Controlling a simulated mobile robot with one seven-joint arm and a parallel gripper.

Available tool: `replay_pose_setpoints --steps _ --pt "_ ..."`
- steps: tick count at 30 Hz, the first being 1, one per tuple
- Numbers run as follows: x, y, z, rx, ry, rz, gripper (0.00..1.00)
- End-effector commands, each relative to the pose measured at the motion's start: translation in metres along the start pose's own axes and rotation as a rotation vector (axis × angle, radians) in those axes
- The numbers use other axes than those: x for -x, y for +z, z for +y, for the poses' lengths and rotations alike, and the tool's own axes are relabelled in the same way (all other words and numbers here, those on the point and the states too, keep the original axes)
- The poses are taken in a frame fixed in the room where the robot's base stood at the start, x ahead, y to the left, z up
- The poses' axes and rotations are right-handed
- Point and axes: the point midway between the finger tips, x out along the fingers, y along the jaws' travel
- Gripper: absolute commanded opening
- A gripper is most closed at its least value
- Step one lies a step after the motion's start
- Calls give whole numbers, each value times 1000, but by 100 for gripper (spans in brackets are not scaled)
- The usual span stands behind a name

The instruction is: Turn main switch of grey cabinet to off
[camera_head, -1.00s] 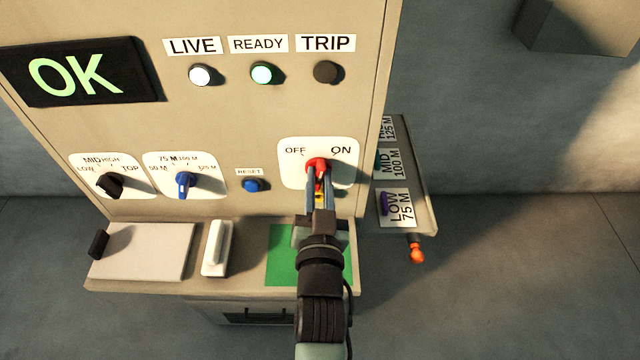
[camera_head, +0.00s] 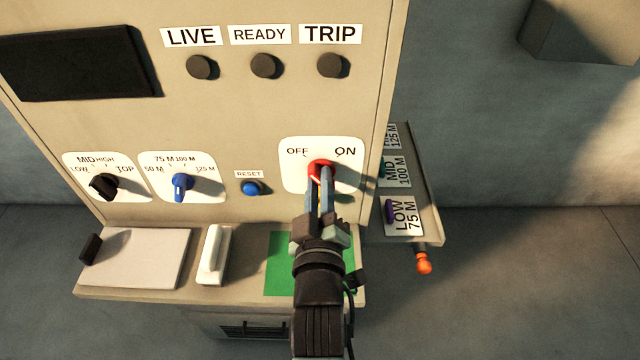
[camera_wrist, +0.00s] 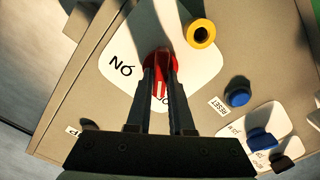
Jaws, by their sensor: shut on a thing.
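The main switch is a red knob (camera_head: 319,165) on a white plate (camera_head: 292,178) marked OFF at left and ON at right, low on the cabinet's front (camera_head: 225,118). My gripper (camera_head: 319,180) is shut on the knob, its two fingers on either side of it. In the wrist view the red knob (camera_wrist: 152,58) shows between the fingers (camera_wrist: 160,62), with a white line on it running toward the partly hidden OFF label. The screen (camera_head: 75,65) is dark, and the LIVE lamp (camera_head: 202,67), READY lamp (camera_head: 265,65) and TRIP lamp (camera_head: 331,65) are unlit.
A blue reset button (camera_head: 250,188), a blue knob (camera_head: 181,185) and a black knob (camera_head: 104,185) lie to the left. A yellow round part (camera_wrist: 201,33) is close to the switch. Below is a shelf with a white handle (camera_head: 213,250). A labelled side panel (camera_head: 425,200) juts out at right.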

Motion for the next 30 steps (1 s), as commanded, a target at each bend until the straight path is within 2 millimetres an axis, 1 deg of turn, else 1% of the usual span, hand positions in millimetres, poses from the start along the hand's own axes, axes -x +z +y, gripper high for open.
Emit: replay_pose_setpoints --steps 3,9,25,26,30 --pt "0 0 -1 57 -1 -1 0" --pt "0 0 -1 116 -1 -1 0" --pt "0 1 -1 138 -1 -2 0" --pt "0 1 -1 138 -1 -2 24" --pt "0 1 -1 137 -1 -1 49"
